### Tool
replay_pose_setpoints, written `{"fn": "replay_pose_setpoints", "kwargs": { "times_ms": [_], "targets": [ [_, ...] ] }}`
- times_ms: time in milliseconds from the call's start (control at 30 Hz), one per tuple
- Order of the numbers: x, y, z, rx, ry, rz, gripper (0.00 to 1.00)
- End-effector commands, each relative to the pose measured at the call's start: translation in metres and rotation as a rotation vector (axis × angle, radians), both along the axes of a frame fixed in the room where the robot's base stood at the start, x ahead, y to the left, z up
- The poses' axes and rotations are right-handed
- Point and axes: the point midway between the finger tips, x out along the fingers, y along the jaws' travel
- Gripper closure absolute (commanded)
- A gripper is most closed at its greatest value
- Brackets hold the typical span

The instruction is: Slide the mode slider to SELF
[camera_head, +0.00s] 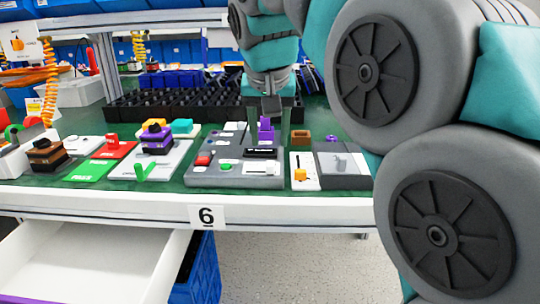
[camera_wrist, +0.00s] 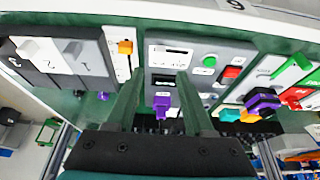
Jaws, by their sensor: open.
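A grey control panel (camera_head: 205,178) stands on the bench in the head view, and also shows in the wrist view (camera_wrist: 225,52). Near its front edge is a white slider piece (camera_head: 262,168), which seems to be the mode slider. It shows at the top middle of the wrist view (camera_wrist: 172,50); its labels are too small to read. My gripper (camera_head: 266,139) points down over the panel. In the wrist view my gripper (camera_wrist: 157,76) has its two fingers apart with nothing held, near the dark display (camera_head: 262,153) and behind the white slider. A purple lever (camera_wrist: 162,103) shows between the fingers.
A white plate with an orange slider (camera_head: 300,174) and a dark grey switch box (camera_head: 343,168) stand right of the panel. A green toggle plate (camera_head: 141,172) and a red-green plate (camera_head: 105,160) stand left. Black bins (camera_head: 160,107) line the back. An open drawer (camera_head: 95,262) juts out below.

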Motion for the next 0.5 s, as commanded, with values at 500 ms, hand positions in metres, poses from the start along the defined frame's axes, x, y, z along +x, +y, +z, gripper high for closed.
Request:
{"fn": "replay_pose_setpoints", "kwargs": {
  "times_ms": [500],
  "targets": [
    [0.023,-0.001,-0.058,-0.001,0.005,0.001,0.47]
  ]
}}
